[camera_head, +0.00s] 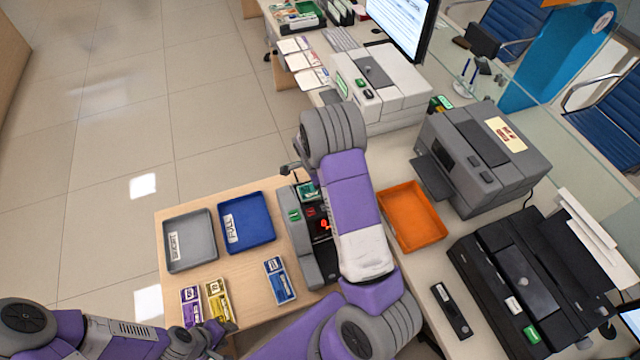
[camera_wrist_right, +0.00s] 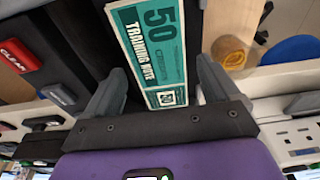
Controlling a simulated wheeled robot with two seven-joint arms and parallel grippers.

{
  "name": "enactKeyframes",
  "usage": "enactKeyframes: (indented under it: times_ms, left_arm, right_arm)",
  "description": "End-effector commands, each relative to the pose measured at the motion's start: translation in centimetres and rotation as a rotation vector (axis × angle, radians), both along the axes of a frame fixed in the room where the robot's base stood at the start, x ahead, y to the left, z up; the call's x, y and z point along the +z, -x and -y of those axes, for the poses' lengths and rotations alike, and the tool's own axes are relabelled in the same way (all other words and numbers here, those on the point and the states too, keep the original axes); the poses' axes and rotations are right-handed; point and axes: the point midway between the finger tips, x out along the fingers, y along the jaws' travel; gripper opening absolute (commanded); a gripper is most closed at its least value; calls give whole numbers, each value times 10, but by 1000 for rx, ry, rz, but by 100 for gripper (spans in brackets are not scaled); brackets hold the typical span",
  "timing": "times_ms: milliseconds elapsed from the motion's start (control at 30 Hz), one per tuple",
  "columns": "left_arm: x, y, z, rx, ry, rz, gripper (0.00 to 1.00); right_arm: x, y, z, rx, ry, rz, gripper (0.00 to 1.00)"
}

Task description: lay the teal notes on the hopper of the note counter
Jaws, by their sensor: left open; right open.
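The teal notes (camera_head: 307,192) lie at the far end of the grey note counter (camera_head: 316,268), on its dark hopper area. In the right wrist view the top teal note (camera_wrist_right: 152,50), marked 50 and "training note", lies between the two spread fingers of my right gripper (camera_wrist_right: 150,92). The fingers stand apart from its sides. In the head view my right arm hides part of the counter and most of that gripper. My left gripper (camera_head: 207,338) is open and empty at the lower left, beside the purple and yellow note bundles.
A grey tray (camera_head: 190,263) and a blue tray (camera_head: 262,240) lie left of the counter. A purple bundle (camera_head: 191,308), a yellow bundle (camera_head: 217,303) and a blue bundle (camera_head: 279,280) lie before them. An orange tray (camera_head: 412,217) and grey machine (camera_head: 480,160) stand right.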

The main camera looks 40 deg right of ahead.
Motion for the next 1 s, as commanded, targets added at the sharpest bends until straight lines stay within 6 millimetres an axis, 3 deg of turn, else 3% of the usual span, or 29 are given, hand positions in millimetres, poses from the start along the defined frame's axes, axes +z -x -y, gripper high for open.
enactKeyframes:
  times_ms: [300,500,700,1000]
  left_arm:
    - [3,0,0,0,0,0,43]
    - [5,0,0,0,0,0,43]
    - [6,0,0,0,0,0,43]
    - [6,0,0,0,0,0,43]
  right_arm:
    - [69,-5,-10,3,0,8,89]
    - [101,-6,-15,2,0,5,89]
    - [114,-6,-17,0,0,2,89]
    - [114,-6,-17,0,0,2,89]
